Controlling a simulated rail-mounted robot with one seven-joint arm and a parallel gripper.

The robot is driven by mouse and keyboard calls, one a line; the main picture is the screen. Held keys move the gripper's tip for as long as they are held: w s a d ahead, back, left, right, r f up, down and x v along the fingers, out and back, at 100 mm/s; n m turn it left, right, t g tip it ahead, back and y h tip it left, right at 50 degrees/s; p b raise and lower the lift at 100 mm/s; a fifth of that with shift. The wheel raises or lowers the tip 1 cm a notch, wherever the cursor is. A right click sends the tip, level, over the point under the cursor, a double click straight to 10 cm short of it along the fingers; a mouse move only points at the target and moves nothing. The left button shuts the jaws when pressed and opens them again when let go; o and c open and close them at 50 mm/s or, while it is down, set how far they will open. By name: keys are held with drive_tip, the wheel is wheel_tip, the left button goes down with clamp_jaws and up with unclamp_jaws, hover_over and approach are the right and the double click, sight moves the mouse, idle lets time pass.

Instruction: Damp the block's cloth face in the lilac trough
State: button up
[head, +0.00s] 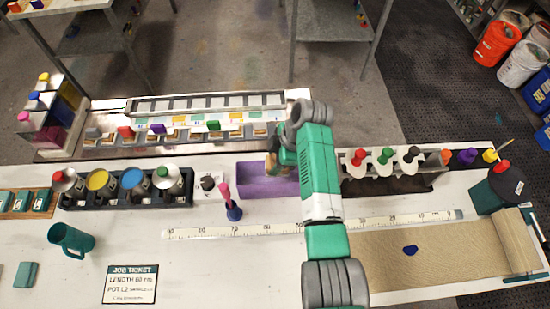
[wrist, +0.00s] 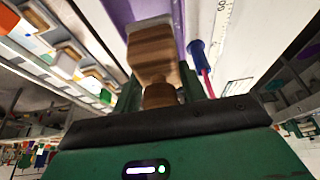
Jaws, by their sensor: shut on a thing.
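The lilac trough (head: 255,188) lies on the table, left of my green arm; it also shows at the top of the wrist view (wrist: 118,12). My gripper (head: 277,158) is over the trough's back right part. In the wrist view my gripper (wrist: 160,92) is shut on the handle of a wooden block (wrist: 152,50). The block's pale far end points to the trough. I cannot tell whether that face touches the trough's inside. My arm hides the trough's right end in the head view.
Pots in a dark rack (head: 122,190) are at left. White bottles with coloured caps (head: 385,160) stand at right. A long ruler (head: 270,228) and beige cloth (head: 450,250) lie in front.

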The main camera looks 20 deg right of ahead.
drive_tip(key=shift+f+b, duration=1.55)
drive_tip(key=shift+f, duration=0.5)
drive_tip(key=shift+r, duration=0.2)
drive_tip(key=shift+r+p, duration=1.75)
drive_tip(key=shift+r, duration=0.25)
